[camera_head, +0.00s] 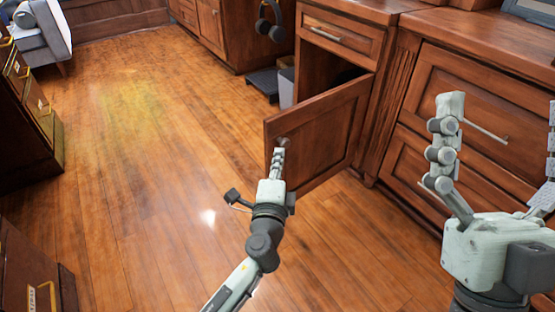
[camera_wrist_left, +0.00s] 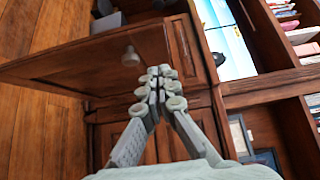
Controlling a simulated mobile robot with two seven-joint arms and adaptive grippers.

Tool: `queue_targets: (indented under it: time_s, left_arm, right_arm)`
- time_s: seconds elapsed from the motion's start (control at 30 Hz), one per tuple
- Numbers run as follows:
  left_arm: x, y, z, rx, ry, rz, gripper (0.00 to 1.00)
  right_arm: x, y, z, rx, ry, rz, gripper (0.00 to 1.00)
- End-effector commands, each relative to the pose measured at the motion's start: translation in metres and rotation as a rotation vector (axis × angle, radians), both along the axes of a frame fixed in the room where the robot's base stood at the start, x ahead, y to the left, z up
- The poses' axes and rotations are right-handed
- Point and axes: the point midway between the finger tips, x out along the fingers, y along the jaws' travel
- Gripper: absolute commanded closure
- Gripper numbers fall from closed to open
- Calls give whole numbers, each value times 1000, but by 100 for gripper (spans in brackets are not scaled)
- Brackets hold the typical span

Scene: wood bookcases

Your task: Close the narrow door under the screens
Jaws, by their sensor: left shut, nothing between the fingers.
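The narrow wooden door (camera_head: 325,132) stands open, swung out from its cabinet below a drawer (camera_head: 340,35). Its dark opening shows behind it. My right gripper (camera_head: 497,145) is open and empty at the right, before the wide drawers. A bright screen (camera_wrist_left: 226,38) shows in the left wrist view.
Wide wooden drawers (camera_head: 470,105) stand right of the door. A pale bin (camera_head: 287,87) and dark step (camera_head: 263,82) are behind it. Headphones (camera_head: 270,22) hang on the far cabinet. Cabinets (camera_head: 25,115) and a grey chair (camera_head: 42,35) line the left. The middle floor is clear.

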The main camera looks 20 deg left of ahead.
Motion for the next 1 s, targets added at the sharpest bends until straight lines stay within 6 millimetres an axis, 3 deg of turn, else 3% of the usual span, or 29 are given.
queue_targets:
  time_s: [0.27,0.53,1.0]
  left_arm:
    - [60,13,1,0,-2,0,100]
    - [75,42,0,-1,0,-1,100]
    - [77,46,0,-1,0,-2,100]
  right_arm:
    - [4,2,-2,-11,28,3,7]
    - [8,4,-4,-19,56,5,7]
    - [7,4,-5,-19,58,6,7]
